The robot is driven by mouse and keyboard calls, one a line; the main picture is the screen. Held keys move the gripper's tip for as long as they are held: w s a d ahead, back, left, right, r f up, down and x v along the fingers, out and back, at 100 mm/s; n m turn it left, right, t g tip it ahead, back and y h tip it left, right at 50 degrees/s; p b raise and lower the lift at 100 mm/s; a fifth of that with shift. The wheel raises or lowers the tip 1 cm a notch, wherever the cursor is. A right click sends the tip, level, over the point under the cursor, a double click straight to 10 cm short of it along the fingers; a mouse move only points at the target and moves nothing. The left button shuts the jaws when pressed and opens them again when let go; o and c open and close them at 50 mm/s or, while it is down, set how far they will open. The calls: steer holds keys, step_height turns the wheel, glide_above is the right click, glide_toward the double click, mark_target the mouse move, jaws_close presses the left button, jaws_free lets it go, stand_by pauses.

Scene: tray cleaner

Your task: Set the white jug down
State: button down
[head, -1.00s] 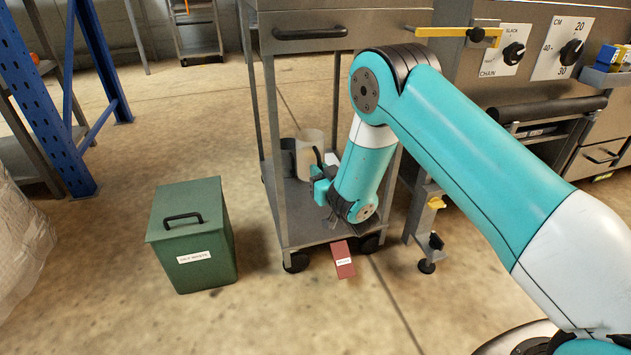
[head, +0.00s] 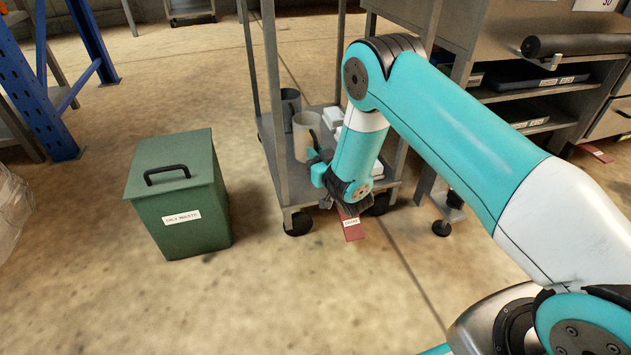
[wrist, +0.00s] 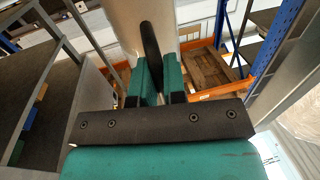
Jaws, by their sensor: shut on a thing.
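The white jug (head: 305,128) is upright at the lower shelf of the grey cart (head: 296,192). I cannot tell whether its base touches the shelf. My gripper (head: 313,160) is at the jug's near right side. In the wrist view, the green fingers of my gripper (wrist: 159,82) are closed around the jug's black handle (wrist: 150,50). The pale jug body (wrist: 120,22) rises just beyond the fingers, and its top and base are out of that view.
A dark grey container (head: 290,103) stands behind the jug, and white items (head: 333,117) are to its right, partly hidden by my arm. Cart posts flank the shelf. A green lidded bin (head: 180,215) stands left on open floor. A red block (head: 352,230) lies by the cart.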

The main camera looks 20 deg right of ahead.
step_height(320, 180, down, 5)
steer(key=b, duration=0.3)
steer(key=shift+a+f, duration=0.1)
steer(key=shift+f, duration=0.05)
steer(key=c, duration=1.2)
jaws_free()
